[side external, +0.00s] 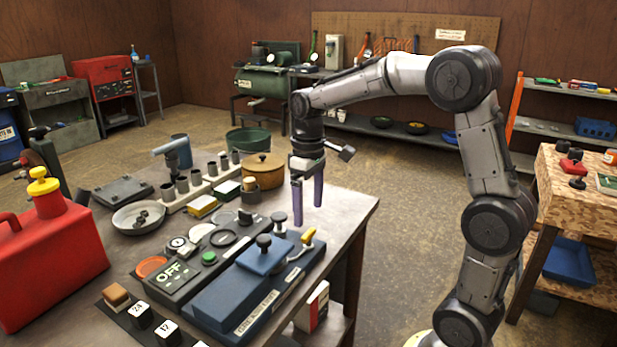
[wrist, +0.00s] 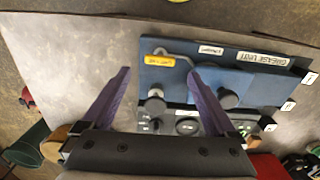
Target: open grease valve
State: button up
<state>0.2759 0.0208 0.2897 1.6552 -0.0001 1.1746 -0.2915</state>
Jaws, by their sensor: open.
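The blue grease unit (side external: 222,297) stands on the workbench, with a label along its side and a black knob (side external: 264,241) on its raised lid. A small yellow-handled valve lever (side external: 308,237) sits at its far right end. In the wrist view the unit (wrist: 245,75) carries a white "GREASE UNIT" label, and the yellow piece (wrist: 160,61) has small writing on it. My gripper (side external: 309,213) is open and empty, its purple fingers pointing down above the lever end of the unit. In the wrist view the yellow piece shows between the two fingertips (wrist: 160,74), apart from both.
A grey panel marked OFF (side external: 175,278) with several knobs lies beside the unit. A red can (side external: 45,255) is at left. The bench edge is close on the right.

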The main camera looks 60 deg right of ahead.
aim_at(308, 233)
notch_tip(308, 233, up, 8)
jog(key=shift+r, duration=0.1)
dwell(0.4)
jog(key=s+a+r+n+t, duration=0.1)
jog(key=s+a+r+t, duration=0.25)
jog(key=s+a, duration=0.5)
jog(key=s+a+f+m+t, duration=0.1)
jog(key=s+f+t, duration=0.1)
jog(key=s+f, duration=0.7)
jog(key=shift+s+a, duration=0.25)
jog(key=shift+s, duration=0.45)
